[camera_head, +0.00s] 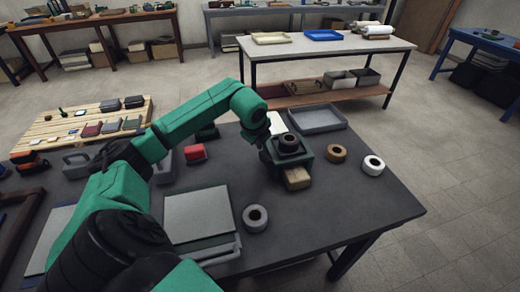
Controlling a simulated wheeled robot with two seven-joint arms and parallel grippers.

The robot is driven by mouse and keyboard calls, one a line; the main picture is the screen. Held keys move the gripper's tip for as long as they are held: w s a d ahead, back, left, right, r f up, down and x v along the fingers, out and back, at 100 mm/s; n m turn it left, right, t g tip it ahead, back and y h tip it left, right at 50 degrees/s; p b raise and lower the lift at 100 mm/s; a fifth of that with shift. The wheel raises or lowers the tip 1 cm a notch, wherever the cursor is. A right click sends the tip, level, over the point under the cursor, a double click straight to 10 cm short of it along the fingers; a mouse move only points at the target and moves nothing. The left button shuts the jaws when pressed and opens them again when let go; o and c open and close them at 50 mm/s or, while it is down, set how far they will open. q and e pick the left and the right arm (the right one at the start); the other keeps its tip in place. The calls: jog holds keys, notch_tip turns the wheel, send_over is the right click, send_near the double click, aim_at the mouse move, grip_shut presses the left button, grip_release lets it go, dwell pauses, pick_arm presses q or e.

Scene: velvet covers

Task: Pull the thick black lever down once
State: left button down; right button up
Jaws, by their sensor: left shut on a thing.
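A dark green device (302,158) with a round black piece on top (289,141) stands on the dark table, right of its middle. A tan block (297,178) shows at its front foot. My left arm reaches in from the left, and its gripper (268,152) is at the device's left side, shut on what seems to be the black lever. The fingertips and the lever are small and dark, so the lever's angle cannot be told. My right gripper is not in view.
On the dark table (350,212) lie a grey roll (255,218), a brown roll (336,153), a white roll (373,165), a grey tray (318,118) and flat grey sheets (197,213). The table's right front is clear.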

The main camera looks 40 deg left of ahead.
pick_arm(q)
jog(key=shift+s+d+f, duration=0.25)
jog(key=shift+d+f, duration=0.2)
jog(key=shift+f, duration=0.25)
jog(key=shift+a+r+p, duration=0.1)
jog(key=shift+r+p, duration=0.15)
jog(key=shift+p, duration=0.05)
jog(key=r, duration=0.1)
jog(key=w+a+r+p, duration=0.1)
jog(key=w+r+p, duration=0.1)
jog(key=r, duration=0.1)
jog(key=shift+w+a, duration=0.15)
jog(key=shift+a, duration=0.2)
